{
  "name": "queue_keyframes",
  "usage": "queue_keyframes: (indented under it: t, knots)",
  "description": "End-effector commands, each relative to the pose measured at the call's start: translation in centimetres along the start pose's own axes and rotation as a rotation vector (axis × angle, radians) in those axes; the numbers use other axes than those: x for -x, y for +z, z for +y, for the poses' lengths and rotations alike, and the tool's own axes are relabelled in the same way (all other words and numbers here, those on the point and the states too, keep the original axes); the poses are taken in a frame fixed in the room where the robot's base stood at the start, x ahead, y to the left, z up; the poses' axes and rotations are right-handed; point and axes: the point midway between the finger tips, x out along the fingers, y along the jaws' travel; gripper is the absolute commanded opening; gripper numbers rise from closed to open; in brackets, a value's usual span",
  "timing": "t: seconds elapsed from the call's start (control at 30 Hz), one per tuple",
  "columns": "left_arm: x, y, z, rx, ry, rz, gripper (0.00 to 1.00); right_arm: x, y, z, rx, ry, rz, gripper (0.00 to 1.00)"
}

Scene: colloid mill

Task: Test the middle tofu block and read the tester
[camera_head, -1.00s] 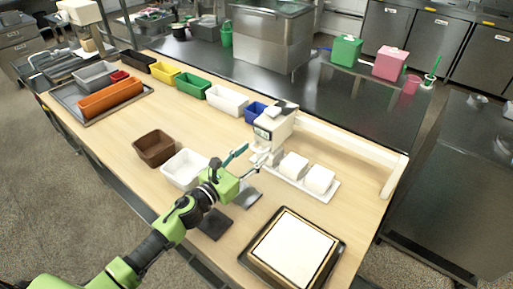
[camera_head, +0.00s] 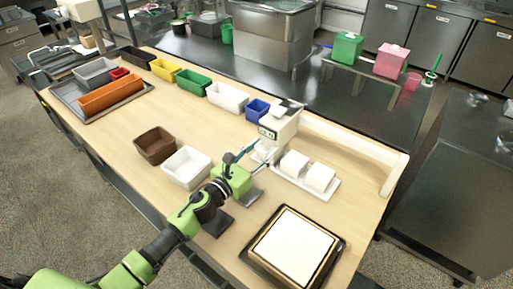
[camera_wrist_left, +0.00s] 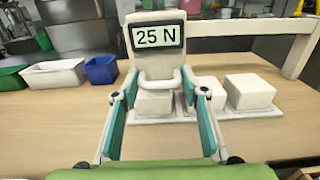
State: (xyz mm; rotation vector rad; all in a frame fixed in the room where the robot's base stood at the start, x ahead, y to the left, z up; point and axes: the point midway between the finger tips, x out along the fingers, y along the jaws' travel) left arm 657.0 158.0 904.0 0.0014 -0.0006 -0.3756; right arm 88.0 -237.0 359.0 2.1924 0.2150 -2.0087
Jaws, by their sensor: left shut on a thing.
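The white tester (camera_head: 280,121) stands at the tray, its display reading "25 N" in the left wrist view (camera_wrist_left: 157,37). My left gripper (camera_head: 249,160) is shut on the tester's handle (camera_wrist_left: 158,83), with one teal-lined finger at each side. Three white tofu blocks sit in a row on a white tray (camera_head: 333,195). The right block (camera_head: 320,177) and middle block (camera_head: 294,163) show clear of the tester in the head view. The left block (camera_wrist_left: 155,103) shows below the handle in the left wrist view. The tester's contact point is hidden. My right gripper is out of view.
A white bin (camera_head: 186,168) and a brown bin (camera_head: 155,145) stand left of the gripper. A framed white board (camera_head: 293,247) lies at the front right. A white rail (camera_head: 350,143) runs behind the tray. Coloured bins line the back edge.

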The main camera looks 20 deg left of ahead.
Motion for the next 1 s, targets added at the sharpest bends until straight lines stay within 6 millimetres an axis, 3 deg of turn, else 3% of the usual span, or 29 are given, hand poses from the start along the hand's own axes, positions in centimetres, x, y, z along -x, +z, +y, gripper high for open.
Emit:
queue_keyframes:
  t: [0.03, 0.23, 0.37, 0.67, 0.7, 1.0]
  knots:
    - [0.1, -0.2, -2.4, 0.009, -0.019, 0.001, 0.02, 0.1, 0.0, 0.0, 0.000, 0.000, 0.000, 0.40]
    - [0.2, -0.2, -6.7, 0.009, -0.018, 0.002, 0.02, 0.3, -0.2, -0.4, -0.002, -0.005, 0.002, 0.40]
    - [0.2, -0.2, -7.7, 0.007, -0.012, 0.002, 0.02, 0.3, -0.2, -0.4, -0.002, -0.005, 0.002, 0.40]
    - [0.1, -0.1, -7.6, 0.004, -0.007, 0.001, 0.02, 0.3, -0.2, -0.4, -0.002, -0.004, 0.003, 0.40]
    - [0.1, -0.1, -7.6, 0.004, -0.008, 0.001, 0.46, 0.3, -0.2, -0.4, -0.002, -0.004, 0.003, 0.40]
    - [0.3, -0.1, -7.6, 0.005, -0.010, 0.001, 0.46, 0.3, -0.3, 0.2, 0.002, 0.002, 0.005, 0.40]
